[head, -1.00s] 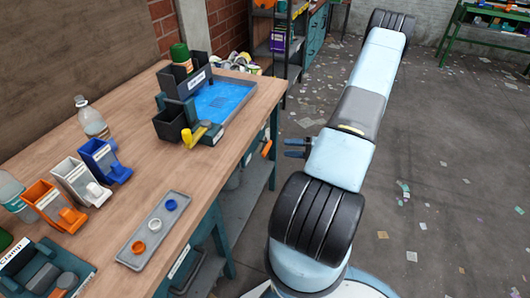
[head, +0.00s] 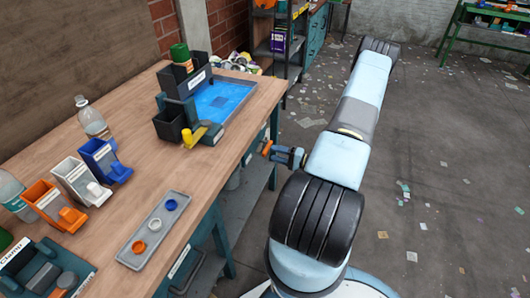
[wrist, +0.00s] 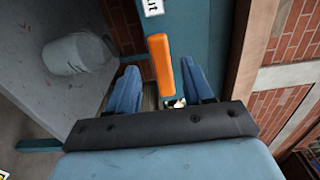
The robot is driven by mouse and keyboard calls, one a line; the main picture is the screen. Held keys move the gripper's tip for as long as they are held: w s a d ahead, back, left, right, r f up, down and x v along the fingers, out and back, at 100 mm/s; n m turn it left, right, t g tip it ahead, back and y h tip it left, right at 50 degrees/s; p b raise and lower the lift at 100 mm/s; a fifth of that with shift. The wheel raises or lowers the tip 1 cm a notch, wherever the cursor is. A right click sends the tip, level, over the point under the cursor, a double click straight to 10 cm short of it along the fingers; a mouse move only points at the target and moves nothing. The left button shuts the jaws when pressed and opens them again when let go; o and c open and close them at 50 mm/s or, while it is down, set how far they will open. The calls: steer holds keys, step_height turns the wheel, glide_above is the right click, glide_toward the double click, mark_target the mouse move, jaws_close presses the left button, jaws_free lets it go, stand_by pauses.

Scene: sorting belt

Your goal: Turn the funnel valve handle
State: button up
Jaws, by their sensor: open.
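An orange lever handle (head: 266,147) sticks out from the teal side of the workbench, below its right edge. In the wrist view the handle (wrist: 160,65) stands lengthwise between the two blue fingers of my gripper (wrist: 157,68). The fingers are open, with a gap on each side of the handle. In the head view my gripper (head: 281,155) is right beside the handle, at the bench side. The handle's pivot is partly hidden behind the gripper's dark palm. A partly cut-off white label (wrist: 153,7) is above the handle.
On the workbench (head: 215,165) stand a blue-lined tray (head: 225,100), a yellow-handled device (head: 193,136), small dispensers, bottles and a grey tray with three caps (head: 139,247). A whitish bucket (wrist: 78,54) is under the bench.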

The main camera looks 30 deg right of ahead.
mark_target(266, 151)
steer(key=shift+x, duration=2.55)
jaws_close()
steer(key=shift+a, duration=0.3)
steer(key=shift+d, duration=0.2)
